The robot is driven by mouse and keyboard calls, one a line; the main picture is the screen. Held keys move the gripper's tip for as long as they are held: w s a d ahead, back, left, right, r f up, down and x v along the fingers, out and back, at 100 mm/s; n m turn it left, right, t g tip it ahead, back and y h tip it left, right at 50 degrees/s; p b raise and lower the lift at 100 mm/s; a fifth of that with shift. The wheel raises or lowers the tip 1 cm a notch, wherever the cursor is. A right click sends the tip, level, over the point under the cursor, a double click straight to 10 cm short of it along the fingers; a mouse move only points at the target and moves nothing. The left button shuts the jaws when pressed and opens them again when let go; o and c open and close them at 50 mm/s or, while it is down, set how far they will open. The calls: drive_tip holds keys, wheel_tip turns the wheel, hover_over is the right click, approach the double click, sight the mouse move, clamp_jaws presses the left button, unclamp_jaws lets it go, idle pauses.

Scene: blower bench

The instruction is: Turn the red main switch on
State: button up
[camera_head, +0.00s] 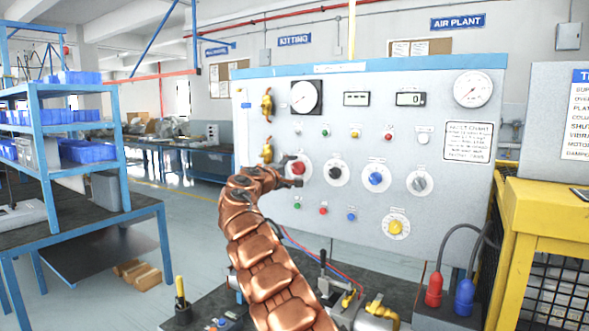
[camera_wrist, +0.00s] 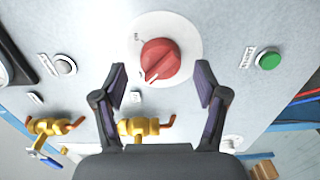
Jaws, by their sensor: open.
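The red main switch (camera_head: 299,168) is a round knob on a white disc at the left of the grey panel (camera_head: 330,222). In the wrist view the red switch (camera_wrist: 160,61) has a raised grip with a white mark towards the lower left; the small lettering on its disc is unreadable. My gripper (camera_head: 292,172) is at the panel front, right by the switch. In the wrist view my gripper (camera_wrist: 161,78) is open and empty, one finger on each side of and below the knob, with visible gaps. Whether the fingertips reach the knob's depth I cannot tell.
Black (camera_head: 335,172), blue (camera_head: 376,178) and grey (camera_head: 420,183) knobs sit to the right, a yellow knob (camera_head: 396,227) below. Yellow valves (camera_head: 267,150) are at the panel's left edge. A green button (camera_wrist: 270,60) lies right of the switch in the wrist view.

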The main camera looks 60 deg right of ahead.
drive_tip(key=shift+d+p, duration=0.3)
drive_tip(key=shift+d, duration=0.55)
drive_tip(key=shift+c, duration=0.3)
drive_tip(key=shift+f, duration=0.1)
drive_tip(key=c, duration=1.1)
